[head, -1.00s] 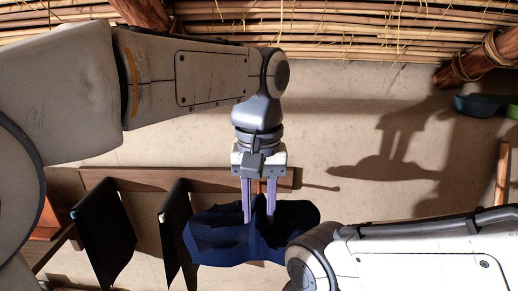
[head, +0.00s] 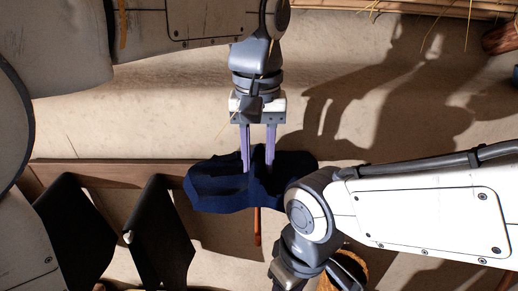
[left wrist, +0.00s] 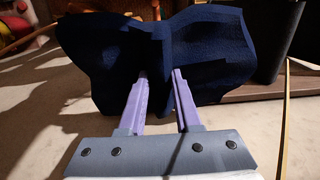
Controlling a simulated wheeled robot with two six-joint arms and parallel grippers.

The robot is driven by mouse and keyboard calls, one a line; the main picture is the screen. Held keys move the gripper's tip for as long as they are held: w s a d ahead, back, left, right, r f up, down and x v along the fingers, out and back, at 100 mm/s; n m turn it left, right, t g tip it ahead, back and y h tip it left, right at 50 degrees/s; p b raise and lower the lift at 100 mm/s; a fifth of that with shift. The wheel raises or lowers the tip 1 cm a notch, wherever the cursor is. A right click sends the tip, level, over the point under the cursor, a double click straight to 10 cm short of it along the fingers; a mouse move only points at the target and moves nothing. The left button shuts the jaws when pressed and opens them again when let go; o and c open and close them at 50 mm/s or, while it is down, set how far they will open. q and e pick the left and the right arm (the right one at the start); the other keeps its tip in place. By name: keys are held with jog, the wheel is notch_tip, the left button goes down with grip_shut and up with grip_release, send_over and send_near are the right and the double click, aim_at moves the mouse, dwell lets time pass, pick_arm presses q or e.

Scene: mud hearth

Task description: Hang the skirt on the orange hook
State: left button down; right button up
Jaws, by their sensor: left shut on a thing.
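The skirt (head: 215,188) is dark blue cloth, held bunched in front of a wooden rail (head: 110,172) in the head view. My left gripper (head: 258,168) is shut on its upper middle, with cloth spreading to both sides of the purple fingers. The skirt fills the upper middle of the left wrist view (left wrist: 210,55), in front of the fingers (left wrist: 160,78). A thin orange piece (head: 257,228) shows just below the skirt; I cannot tell whether it is the orange hook. The cloth hides the rail behind it.
Two dark cloth pieces (head: 75,235) (head: 160,230) hang by the rail left of the skirt. A round wooden thing (head: 345,270) is partly hidden by my right arm. Bare plaster wall and shadows lie above the rail.

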pick_arm(q)
jog(key=shift+w+f, duration=0.1)
jog(key=shift+f, duration=0.3)
jog(key=b, duration=0.5)
send_over(258, 204)
notch_tip(258, 204, down, 4)
jog(key=shift+f, duration=0.1)
jog(key=shift+f+b, duration=1.15)
jog(key=shift+f, duration=0.9)
jog(key=c, duration=0.5)
grip_release()
